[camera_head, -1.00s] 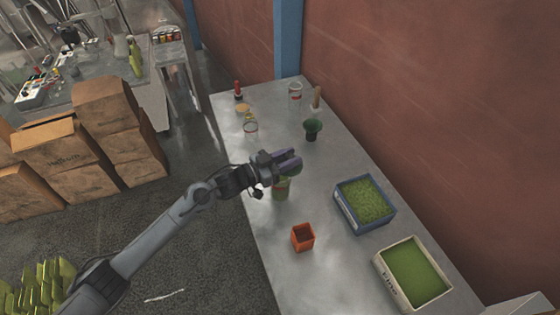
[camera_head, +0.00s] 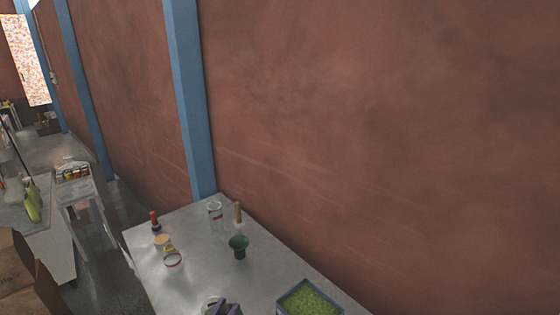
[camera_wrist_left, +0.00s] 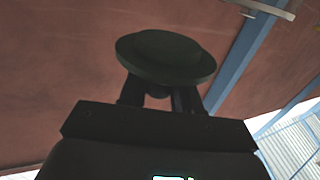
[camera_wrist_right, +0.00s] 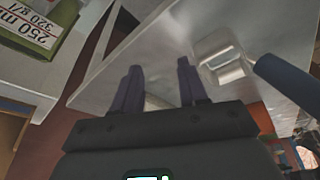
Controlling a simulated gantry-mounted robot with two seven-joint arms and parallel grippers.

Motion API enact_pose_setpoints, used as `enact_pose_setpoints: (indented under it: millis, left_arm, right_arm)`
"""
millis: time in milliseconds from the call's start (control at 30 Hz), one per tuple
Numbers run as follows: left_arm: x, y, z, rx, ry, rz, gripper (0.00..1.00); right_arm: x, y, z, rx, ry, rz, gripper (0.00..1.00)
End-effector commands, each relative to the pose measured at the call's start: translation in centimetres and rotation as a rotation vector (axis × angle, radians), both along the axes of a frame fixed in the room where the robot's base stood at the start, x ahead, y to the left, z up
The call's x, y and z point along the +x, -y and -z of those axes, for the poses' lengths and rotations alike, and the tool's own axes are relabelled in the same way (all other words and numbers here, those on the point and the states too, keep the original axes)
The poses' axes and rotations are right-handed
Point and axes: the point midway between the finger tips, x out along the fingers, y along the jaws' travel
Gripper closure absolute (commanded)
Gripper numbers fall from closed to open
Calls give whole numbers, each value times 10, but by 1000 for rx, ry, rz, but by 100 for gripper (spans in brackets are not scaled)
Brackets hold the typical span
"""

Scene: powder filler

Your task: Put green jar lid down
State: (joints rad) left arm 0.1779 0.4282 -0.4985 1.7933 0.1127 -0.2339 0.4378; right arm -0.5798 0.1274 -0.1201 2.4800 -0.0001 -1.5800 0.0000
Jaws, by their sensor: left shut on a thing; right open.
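The round dark green jar lid (camera_wrist_left: 165,57) is held between the fingers of my left gripper (camera_wrist_left: 160,88) in the left wrist view. The lid cannot be made out clearly there. My right gripper (camera_wrist_left: 290,10) is not clear in that view; in the right wrist view my right gripper (camera_wrist_right: 160,82) is open and empty, with its two fingers apart.

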Motion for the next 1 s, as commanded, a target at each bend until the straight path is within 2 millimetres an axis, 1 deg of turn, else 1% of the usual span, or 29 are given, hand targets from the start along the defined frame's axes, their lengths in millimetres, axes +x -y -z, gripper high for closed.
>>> enact_pose_setpoints:
  millis: [33,100,400,433,467,633,733,867,900,1000]
  left_arm:
    - [-11,-9,14,-4,-9,-52,96]
    - [-22,-23,26,-3,-6,-125,96]
    - [-66,-71,66,0,-4,-353,96]
    - [-66,-71,55,-1,2,-354,96]
    - [-67,-71,50,0,3,-351,96]
    - [-75,-70,32,1,2,-348,96]
    - [-82,-70,16,2,3,-346,96]
    - [-94,-70,-11,1,2,-347,96]
    - [-98,-70,-21,1,3,-347,96]
    - [-109,-70,-44,3,2,-346,96]
  right_arm:
    - [0,0,0,0,0,1,57]
    - [0,0,0,2,0,2,57]
    - [0,-2,0,8,0,5,57]
    - [0,-2,-9,9,-1,5,57]
    - [0,-2,-14,9,-3,7,57]
    - [-1,-3,-38,11,-2,7,57]
    - [0,-2,-57,11,-1,7,57]
    - [0,-2,-88,11,-1,7,57]
    - [0,-2,-100,11,-1,7,57]
    - [0,-2,-128,9,0,6,57]
